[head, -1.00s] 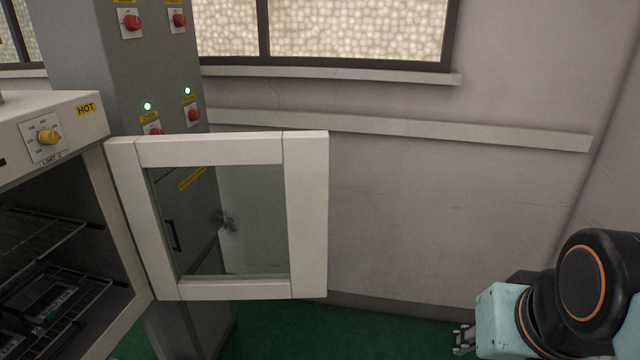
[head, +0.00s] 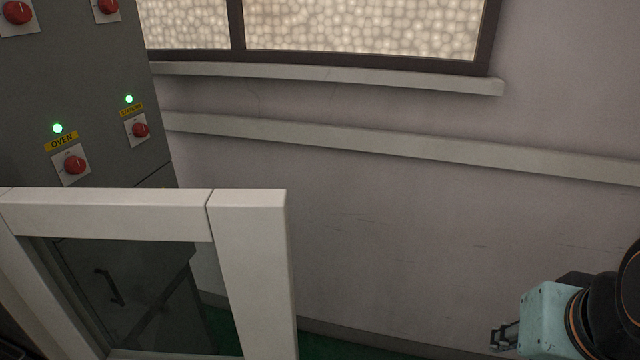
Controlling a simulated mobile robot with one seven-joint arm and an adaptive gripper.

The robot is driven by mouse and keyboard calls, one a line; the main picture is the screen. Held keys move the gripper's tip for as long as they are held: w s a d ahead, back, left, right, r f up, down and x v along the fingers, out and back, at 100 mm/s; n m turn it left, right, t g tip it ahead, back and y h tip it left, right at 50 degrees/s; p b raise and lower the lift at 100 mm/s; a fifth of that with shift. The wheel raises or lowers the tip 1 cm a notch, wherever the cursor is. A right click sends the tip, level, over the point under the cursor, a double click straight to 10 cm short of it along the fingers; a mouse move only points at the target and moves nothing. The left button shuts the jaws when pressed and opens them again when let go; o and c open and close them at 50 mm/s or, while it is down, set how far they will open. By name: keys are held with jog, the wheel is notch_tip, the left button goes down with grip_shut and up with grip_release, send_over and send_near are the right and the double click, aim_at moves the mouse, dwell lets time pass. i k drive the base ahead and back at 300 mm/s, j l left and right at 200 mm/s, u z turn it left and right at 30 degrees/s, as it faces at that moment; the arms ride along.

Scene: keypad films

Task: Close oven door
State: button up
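The oven door (head: 255,275) is a white frame with a glass pane, standing open at the lower left. Its bottom edge runs out of the picture. Only a dark sliver of the oven's inside (head: 12,340) shows at the lower left corner. My gripper (head: 497,338) is at the lower right, small and seen from the side, well to the right of the door and apart from it. Its finger opening cannot be made out. Nothing is visibly held.
A grey cabinet (head: 80,100) with red knobs and green lights, one labelled OVEN, stands behind the door. A wall with a rail (head: 400,148) and a window ledge (head: 330,77) runs behind. Free space lies between door and gripper above a green floor (head: 400,350).

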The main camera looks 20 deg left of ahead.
aim_at(249, 229)
jog(key=i+u, duration=0.4)
jog(key=i+l+u, duration=0.15)
jog(key=i+u, duration=0.2)
jog(key=i, duration=0.2)
jog(key=i+j+u, duration=0.1)
jog(key=i+u, duration=0.65)
jog(key=u, duration=0.25)
jog(key=i+u, duration=0.8)
jog(key=k+u, duration=0.15)
jog(key=u, duration=2)
jog(key=k+z, duration=0.15)
jog(key=z, duration=0.3)
jog(key=k+z, duration=0.2)
jog(key=z, duration=0.25)
jog(key=k+z, duration=0.25)
jog(key=z, duration=0.2)
jog(key=k+u, duration=0.15)
jog(key=u, duration=0.35)
jog(key=k+j+u, duration=0.1)
jog(key=u, duration=0.4)
